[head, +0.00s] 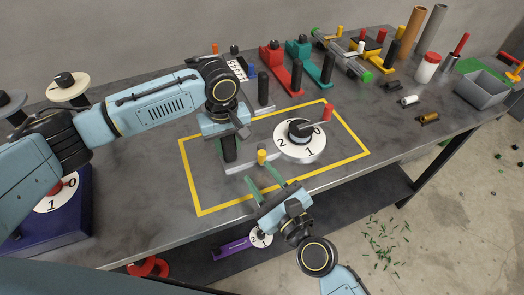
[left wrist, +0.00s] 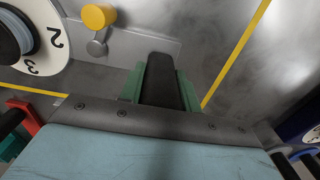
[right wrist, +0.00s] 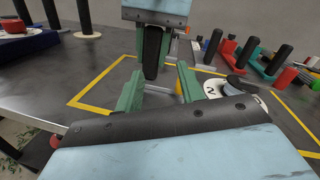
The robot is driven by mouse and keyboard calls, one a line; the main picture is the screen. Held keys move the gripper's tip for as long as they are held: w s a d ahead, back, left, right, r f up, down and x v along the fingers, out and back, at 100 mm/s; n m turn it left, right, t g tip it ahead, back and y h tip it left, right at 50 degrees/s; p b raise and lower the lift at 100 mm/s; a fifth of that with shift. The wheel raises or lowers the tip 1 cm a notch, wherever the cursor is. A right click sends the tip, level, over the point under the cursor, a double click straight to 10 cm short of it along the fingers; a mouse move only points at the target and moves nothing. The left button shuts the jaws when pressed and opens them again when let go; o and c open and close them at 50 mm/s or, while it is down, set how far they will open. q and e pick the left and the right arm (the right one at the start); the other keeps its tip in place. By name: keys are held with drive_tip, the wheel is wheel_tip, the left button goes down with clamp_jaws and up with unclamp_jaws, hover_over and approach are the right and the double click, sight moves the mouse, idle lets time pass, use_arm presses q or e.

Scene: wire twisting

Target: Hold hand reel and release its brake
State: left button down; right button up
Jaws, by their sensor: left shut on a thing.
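The hand reel lies inside the yellow outline, with a white numbered dial (head: 299,143), a dark hub and a red crank knob (head: 327,112). Its grey base plate (head: 240,166) carries a yellow brake knob (head: 262,156). My left gripper (head: 228,146) is shut on the reel's upright black handle (left wrist: 162,82), which stands between its green fingers in the left wrist view. My right gripper (head: 265,184) is open and empty, just in front of the yellow knob and apart from it. In the right wrist view its fingers (right wrist: 160,86) largely hide the knob.
Red and teal tools (head: 279,66) with black handles stand behind the outline. A grey bin (head: 482,88), a red-lidded jar (head: 428,67) and small cylinders are at the right. A blue dial box (head: 70,215) sits at the left. The outline's front right area is clear.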

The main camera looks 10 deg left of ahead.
sight(263, 156)
drive_tip(key=d+f+m+h, duration=0.1)
drive_tip(key=m, duration=0.1)
drive_tip(key=d+f+m+t+h, duration=0.1)
drive_tip(key=m, duration=0.1)
drive_tip(key=s+d+m+t+h, duration=0.1)
drive_tip(key=m, duration=0.1)
drive_tip(key=shift+f, duration=0.4)
drive_tip(key=shift+d+f+m+h, duration=0.15)
drive_tip(key=shift+d+m+h, duration=0.05)
drive_tip(key=shift+m+h, duration=0.25)
drive_tip(key=shift+w+m, duration=0.2)
drive_tip(key=shift+m, duration=0.05)
drive_tip(key=x, duration=1.1)
drive_tip(key=shift+w+a, duration=0.1)
drive_tip(key=shift+w, duration=0.15)
drive_tip(key=shift+c, duration=0.2)
clamp_jaws()
drive_tip(key=shift+s+a+m+t+h, duration=0.1)
drive_tip(key=shift+a+m+t+h, duration=0.15)
drive_tip(key=shift+m+t+h, duration=0.4)
drive_tip(key=shift+a+m+t+h, duration=0.2)
drive_tip(key=shift+m+h, duration=0.15)
drive_tip(key=shift+h, duration=0.55)
